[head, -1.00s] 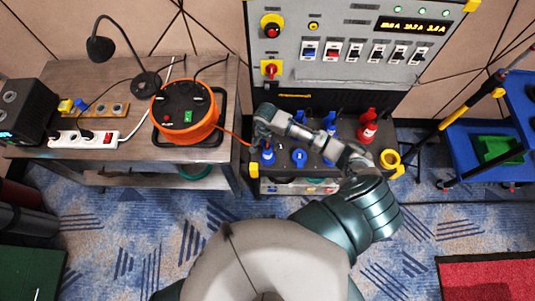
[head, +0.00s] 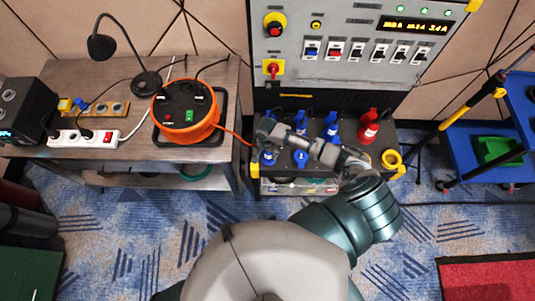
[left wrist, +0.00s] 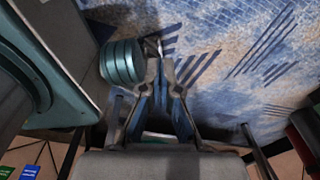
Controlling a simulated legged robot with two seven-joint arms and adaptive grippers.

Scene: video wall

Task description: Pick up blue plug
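Blue plugs stand on the dark shelf (head: 345,170) of the grey power cabinet. One blue plug (head: 268,157) is at the left, and another (head: 300,158) is at the front middle. Two more blue plugs (head: 300,121) (head: 331,126) stand behind. My right gripper (head: 265,139) is at the leftmost plug, over or beside it. Its fingers are small and overlap the plug, so I cannot tell whether they grip it. My left gripper (left wrist: 162,68) points over the carpet, with fingertips close together and nothing seen between them.
A red plug (head: 369,128) and a yellow ring (head: 391,159) are right of the blue plugs. An orange cable reel (head: 185,135) and a white power strip (head: 82,138) lie on the left table (head: 130,160). A blue cart (head: 475,150) stands right.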

